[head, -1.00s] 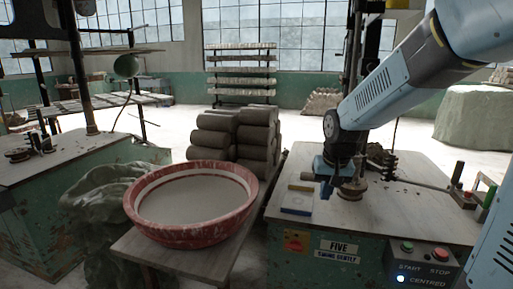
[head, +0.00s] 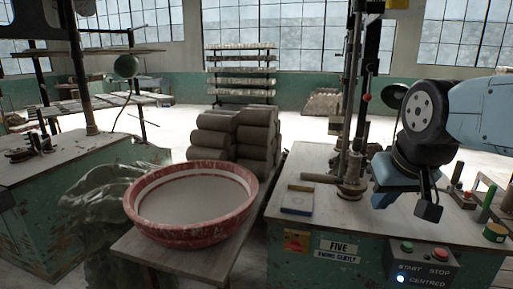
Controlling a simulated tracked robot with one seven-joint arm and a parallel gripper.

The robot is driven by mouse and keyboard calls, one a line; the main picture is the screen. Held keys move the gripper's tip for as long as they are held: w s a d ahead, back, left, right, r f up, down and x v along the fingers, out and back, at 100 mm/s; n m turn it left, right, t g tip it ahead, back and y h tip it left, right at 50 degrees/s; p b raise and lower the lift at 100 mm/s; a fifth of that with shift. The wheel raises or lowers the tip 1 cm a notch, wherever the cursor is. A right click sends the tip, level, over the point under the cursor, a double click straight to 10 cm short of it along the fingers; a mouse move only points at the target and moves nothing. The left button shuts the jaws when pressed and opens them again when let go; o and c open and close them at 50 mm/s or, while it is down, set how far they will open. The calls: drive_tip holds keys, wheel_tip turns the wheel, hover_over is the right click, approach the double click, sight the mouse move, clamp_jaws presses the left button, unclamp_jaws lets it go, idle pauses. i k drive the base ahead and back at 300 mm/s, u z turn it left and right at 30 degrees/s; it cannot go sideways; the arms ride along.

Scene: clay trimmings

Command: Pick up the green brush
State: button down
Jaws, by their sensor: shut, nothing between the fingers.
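A slim green upright piece (head: 486,206), perhaps the green brush, stands at the right end of the right-hand machine table; it is too small to be sure. My gripper (head: 430,211) hangs above the right part of that table, to the left of the green piece and apart from it. The gripper is shut and empty, pointing downward.
A control box (head: 422,262) is in front. A red basin (head: 190,235) stands left.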

sight(493, 188)
drive_tip(key=u, duration=1.8)
drive_tip(key=i, duration=0.05)
drive_tip(key=z, duration=3.25)
